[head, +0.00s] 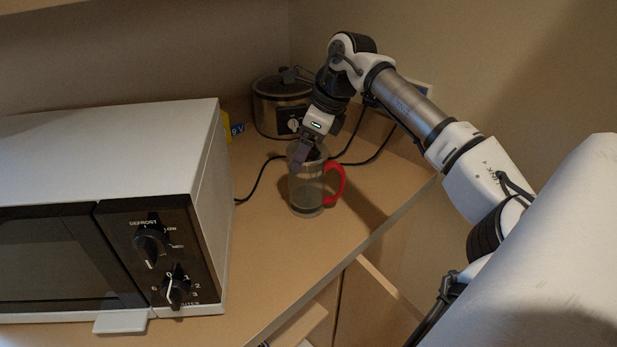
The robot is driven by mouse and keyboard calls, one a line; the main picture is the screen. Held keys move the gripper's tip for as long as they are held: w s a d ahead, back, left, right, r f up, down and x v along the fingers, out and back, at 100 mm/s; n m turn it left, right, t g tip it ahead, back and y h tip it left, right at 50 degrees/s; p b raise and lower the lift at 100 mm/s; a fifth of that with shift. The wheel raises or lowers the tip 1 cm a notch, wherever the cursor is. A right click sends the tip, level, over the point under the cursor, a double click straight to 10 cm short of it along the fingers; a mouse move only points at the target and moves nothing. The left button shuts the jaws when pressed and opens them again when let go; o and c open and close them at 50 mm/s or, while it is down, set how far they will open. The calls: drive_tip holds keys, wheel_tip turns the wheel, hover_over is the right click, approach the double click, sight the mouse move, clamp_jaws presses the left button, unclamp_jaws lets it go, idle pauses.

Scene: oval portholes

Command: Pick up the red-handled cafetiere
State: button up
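The cafetiere (306,193) is a clear glass with a red handle (335,184) on its right side. It stands upright on the wooden counter, right of the microwave. My gripper (304,160) points down at the top of the cafetiere, with its fingers at or just inside the rim. The fingers overlap the rim in this view, and I cannot tell whether they touch the glass or how far apart they are. The cafetiere's far side is hidden.
A white microwave (110,150) fills the left of the counter (270,255). A slow cooker (277,108) stands behind the cafetiere, with black cables trailing nearby. A yellow and blue box (237,129) is behind the microwave. The counter in front of the cafetiere is clear up to its edge.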

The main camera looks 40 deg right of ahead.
drive_tip(key=shift+c, duration=1.3)
drive_tip(key=shift+r, duration=0.1)
